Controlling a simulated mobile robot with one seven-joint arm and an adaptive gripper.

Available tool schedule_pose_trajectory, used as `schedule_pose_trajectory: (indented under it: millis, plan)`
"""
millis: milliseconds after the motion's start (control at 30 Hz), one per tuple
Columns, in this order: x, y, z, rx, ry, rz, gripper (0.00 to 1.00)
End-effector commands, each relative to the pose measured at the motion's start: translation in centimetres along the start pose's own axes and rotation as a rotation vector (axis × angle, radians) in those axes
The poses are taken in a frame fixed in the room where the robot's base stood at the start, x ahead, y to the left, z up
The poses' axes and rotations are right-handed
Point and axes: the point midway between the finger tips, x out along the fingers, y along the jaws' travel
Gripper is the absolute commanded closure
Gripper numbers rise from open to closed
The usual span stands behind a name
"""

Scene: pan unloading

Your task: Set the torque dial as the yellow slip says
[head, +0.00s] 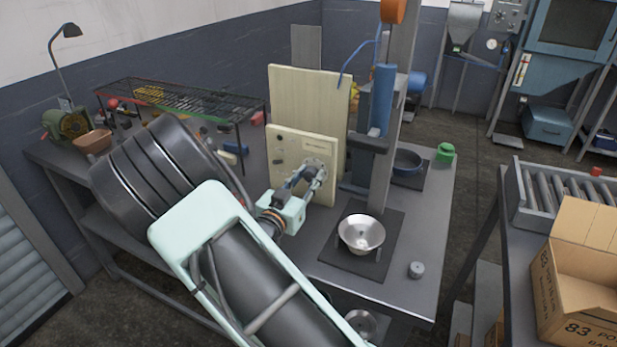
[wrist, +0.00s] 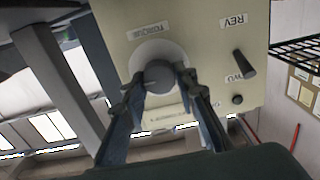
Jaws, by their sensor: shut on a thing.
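A cream control panel (head: 286,145) stands upright on the bench, and it fills the upper middle of the wrist view (wrist: 205,60). Its torque dial (wrist: 159,74) is a round dark grey knob on a pale disc, under a label reading TORQUE (wrist: 150,28). My gripper (wrist: 160,84) has one finger on each side of the knob and is shut on it. In the head view my gripper (head: 316,177) is at the panel's right part and largely covers the dial. The dial's setting is too small to read. I cannot pick out the yellow slip.
A dark lever (wrist: 237,65) between REV and FWD labels and a small knob (wrist: 237,99) sit close beside my fingers. A metal bowl (head: 361,233) and a small grey cylinder (head: 416,269) are on the bench. A blue column (head: 381,100) rises right of the panel.

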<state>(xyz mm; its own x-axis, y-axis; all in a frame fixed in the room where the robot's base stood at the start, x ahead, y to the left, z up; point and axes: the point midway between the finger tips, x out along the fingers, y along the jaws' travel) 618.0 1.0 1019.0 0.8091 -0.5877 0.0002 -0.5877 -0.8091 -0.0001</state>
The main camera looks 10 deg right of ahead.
Motion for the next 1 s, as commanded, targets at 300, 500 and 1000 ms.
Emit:
schedule_pose_trajectory:
  millis: [300, 500, 1000]
  plan:
    - [-0.02, -0.02, -0.07, -0.047, 0.0, 0.0, 0.98]
    - [-0.02, -0.03, -0.12, -0.163, -0.001, 0.0, 0.98]
    - [-0.04, -0.19, -0.1, -0.623, -0.002, 0.0, 0.98]
